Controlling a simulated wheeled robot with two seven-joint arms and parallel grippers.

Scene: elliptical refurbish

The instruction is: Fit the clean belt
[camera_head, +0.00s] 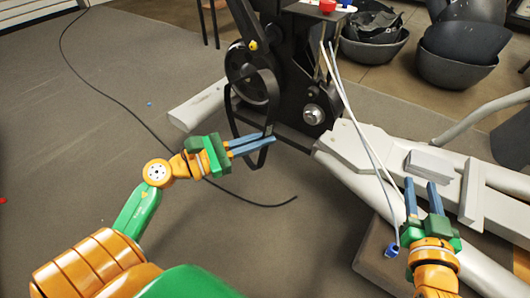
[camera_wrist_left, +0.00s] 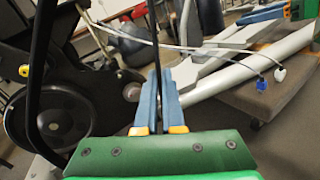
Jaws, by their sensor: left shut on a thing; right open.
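The belt (camera_head: 229,112) is a thin black loop hanging low in front of the large black pulley (camera_head: 252,82) of the elliptical's drive. My left gripper (camera_head: 270,142) is shut on the belt's lower right side. In the left wrist view, one strand of the belt (camera_wrist_left: 154,35) runs up from between the fingers (camera_wrist_left: 158,95), and another strand (camera_wrist_left: 42,45) crosses in front of the pulley (camera_wrist_left: 60,117) at left. I cannot tell whether the belt's upper part sits on a pulley. My right gripper (camera_head: 422,186) is open and empty above the pale frame at right.
The elliptical's pale frame (camera_head: 350,180) extends to the lower right. A silver hub (camera_head: 312,114) is beside the pulley. White cables (camera_head: 360,125) hang down to a blue plug (camera_head: 391,250). Dark bins (camera_head: 458,70) stand behind. Open floor (camera_head: 110,110) lies left, crossed by a black cord (camera_head: 105,80).

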